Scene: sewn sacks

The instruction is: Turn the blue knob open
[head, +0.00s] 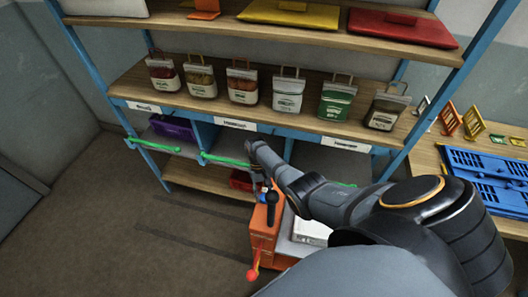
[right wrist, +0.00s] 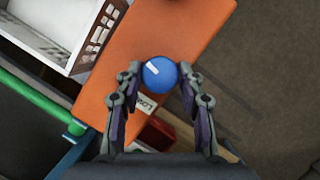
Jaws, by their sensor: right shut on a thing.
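The blue knob (right wrist: 160,75) is round with a white mark pointing toward its upper left. It sits on an orange panel (right wrist: 122,48) in the right wrist view, above a partly hidden white label (right wrist: 146,103). My right gripper (right wrist: 160,80) has its two fingers on either side of the knob and is shut on it. In the head view my right arm reaches in from the lower right, with the right gripper (head: 266,188) over the top of the orange machine (head: 263,240). The arm hides part of the machine there. My left gripper is in neither view.
A red-tipped lever (head: 253,272) sticks out from the machine's front, and a black handle (head: 271,212) stands on it. A green rail (head: 228,161) runs along the shelf front. Several sacks (head: 288,92) line the shelf. Floor at left is clear.

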